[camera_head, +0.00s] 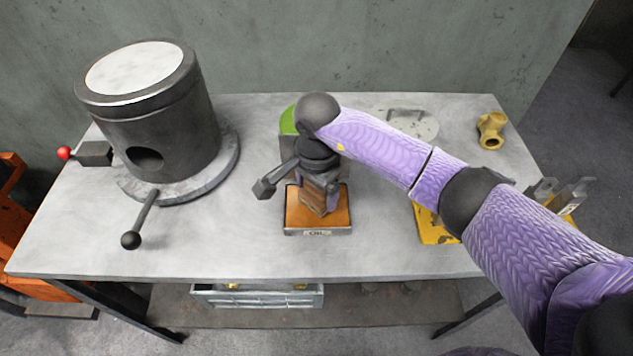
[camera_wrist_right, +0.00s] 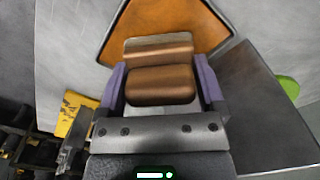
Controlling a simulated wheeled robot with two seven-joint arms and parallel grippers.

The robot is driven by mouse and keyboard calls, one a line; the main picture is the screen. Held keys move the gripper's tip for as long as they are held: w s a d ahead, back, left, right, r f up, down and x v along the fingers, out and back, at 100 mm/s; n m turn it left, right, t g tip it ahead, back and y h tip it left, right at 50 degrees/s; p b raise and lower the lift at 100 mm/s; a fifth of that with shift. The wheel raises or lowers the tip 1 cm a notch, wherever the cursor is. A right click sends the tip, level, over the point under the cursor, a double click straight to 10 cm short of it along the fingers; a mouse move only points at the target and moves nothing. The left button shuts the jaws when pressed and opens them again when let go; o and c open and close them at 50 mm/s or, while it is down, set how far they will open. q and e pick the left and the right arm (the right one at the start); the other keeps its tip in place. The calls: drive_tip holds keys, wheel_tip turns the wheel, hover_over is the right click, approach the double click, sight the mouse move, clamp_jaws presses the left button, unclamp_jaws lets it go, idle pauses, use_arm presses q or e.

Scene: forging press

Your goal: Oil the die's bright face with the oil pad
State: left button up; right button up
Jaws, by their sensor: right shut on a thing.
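My right gripper (camera_head: 322,187) reaches down at the middle of the table. It is shut on a brown wooden-looking piece (camera_head: 313,199) that I take for the oil pad. In the right wrist view the brown grip (camera_wrist_right: 162,86) sits on a grey plate between the purple fingers of my right gripper (camera_wrist_right: 163,90). The piece is over the orange-brown oil tray (camera_head: 342,221), which has a label on its front; I cannot tell whether they touch. No die with a bright face can be made out for certain. My left gripper is not in view.
A grey block with a green part (camera_head: 288,122) stands behind the tray, partly hidden by my arm. A dark cylinder (camera_head: 160,115) with levers stands left. A round plate (camera_head: 412,122), a brass fitting (camera_head: 491,130) and a yellow piece (camera_head: 432,228) lie right. The front-left tabletop is clear.

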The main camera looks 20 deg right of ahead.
idle(0.6)
drive_tip(key=shift+s+f+b, duration=0.1)
drive_tip(key=shift+f+b, duration=0.4)
drive_tip(key=shift+f, duration=0.05)
idle(1.3)
wheel_tip(320, 180, up, 7)
drive_tip(key=p, duration=0.5)
drive_tip(key=shift+r, duration=0.15)
idle(0.5)
